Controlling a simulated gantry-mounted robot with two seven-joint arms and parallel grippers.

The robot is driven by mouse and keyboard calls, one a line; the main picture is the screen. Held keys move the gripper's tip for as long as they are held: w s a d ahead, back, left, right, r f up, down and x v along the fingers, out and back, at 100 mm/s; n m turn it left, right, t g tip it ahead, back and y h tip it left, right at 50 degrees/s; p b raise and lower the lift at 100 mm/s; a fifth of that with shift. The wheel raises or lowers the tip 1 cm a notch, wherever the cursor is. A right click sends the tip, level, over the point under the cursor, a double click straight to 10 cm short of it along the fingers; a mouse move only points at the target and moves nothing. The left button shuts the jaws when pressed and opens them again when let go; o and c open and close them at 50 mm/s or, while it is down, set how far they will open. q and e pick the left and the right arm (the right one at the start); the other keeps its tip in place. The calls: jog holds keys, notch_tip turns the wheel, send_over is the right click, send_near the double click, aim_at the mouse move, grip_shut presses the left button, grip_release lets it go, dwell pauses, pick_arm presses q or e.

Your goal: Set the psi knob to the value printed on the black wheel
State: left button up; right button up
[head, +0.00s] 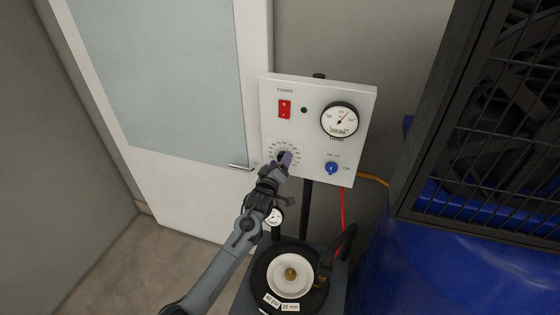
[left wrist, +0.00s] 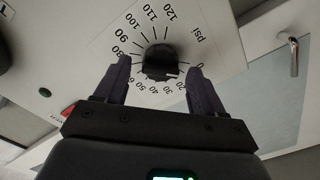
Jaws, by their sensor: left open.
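The psi knob (left wrist: 160,62) is black and sits in the middle of a printed scale running from 0 to 120 psi in the left wrist view. My left gripper (left wrist: 160,78) is open, with one finger on each side of the knob; I cannot tell whether they touch it. In the head view my left gripper (head: 285,160) is at the lower left of the white control panel (head: 300,125) and covers most of the knob. The black wheel (head: 258,275) carries white labels; one ends in "psi", its number too small to read surely, and another seems to read "22 mm".
The panel also has a red power switch (head: 285,109), a round gauge (head: 339,119) and a small blue knob (head: 332,168). A door (head: 160,90) with a handle stands left. A black cage (head: 500,120) and blue surface (head: 440,265) fill the right.

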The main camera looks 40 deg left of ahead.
pick_arm(q)
jog(key=shift+w+a, duration=0.15)
jog(key=shift+w, duration=0.2)
jog(key=c, duration=1.1)
jog(key=shift+o, duration=0.2)
jog(key=shift+m, duration=0.3)
jog(key=shift+w+d+m+p, duration=0.15)
jog(key=shift+m+p, duration=0.6)
jog(key=shift+m, duration=3.55)
jog(key=shift+s+d+m+p, duration=0.1)
jog(key=shift+m+p, duration=0.6)
jog(key=shift+m, duration=3.6)
